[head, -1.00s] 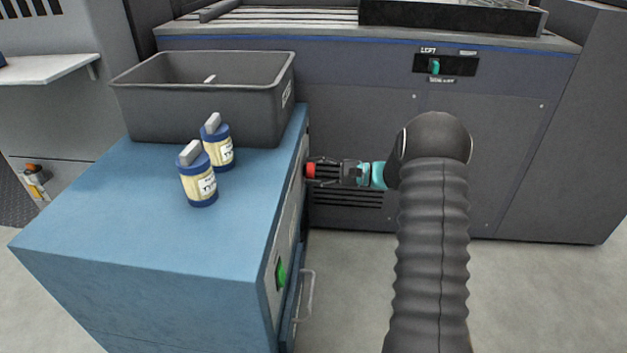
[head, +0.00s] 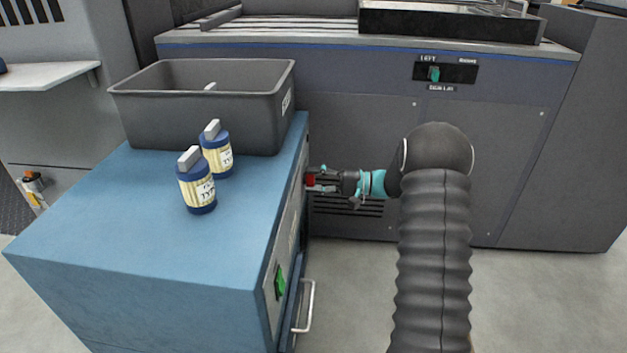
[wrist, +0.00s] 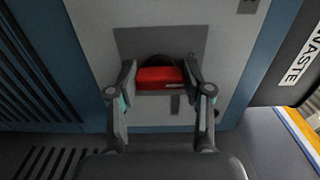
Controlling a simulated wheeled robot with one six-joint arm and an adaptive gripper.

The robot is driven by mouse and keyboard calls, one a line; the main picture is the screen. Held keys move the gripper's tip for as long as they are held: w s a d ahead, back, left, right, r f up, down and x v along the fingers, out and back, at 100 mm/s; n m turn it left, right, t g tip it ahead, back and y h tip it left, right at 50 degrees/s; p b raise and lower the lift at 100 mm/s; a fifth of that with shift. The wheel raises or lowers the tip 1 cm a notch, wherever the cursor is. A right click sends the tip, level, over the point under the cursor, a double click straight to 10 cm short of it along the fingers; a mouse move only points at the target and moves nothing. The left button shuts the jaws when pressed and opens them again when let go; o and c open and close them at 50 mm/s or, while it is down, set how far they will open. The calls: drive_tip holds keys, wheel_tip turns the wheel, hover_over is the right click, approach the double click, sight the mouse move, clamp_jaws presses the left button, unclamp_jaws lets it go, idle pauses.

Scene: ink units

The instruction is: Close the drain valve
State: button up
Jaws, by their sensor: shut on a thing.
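The red drain valve handle (head: 310,181) is on the side panel of the blue cabinet (head: 150,245). In the wrist view the red handle (wrist: 161,77) lies across a dark round hub on a grey panel (wrist: 215,20). My gripper (head: 313,180) reaches it from the right, with its fingers above and below it in the head view. In the wrist view my gripper (wrist: 161,80) has one finger at each end of the handle and is shut on it. The fingers hide part of the handle in the head view.
A green switch (head: 280,282) and a metal pull handle (head: 308,305) are nearer on the same side. A large dark machine (head: 500,150) stands behind my arm.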

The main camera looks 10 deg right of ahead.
idle(0.4)
drive_tip(key=o, duration=1.2)
drive_tip(key=shift+d, duration=0.1)
drive_tip(key=shift+c, duration=0.2)
drive_tip(key=v, duration=1.2)
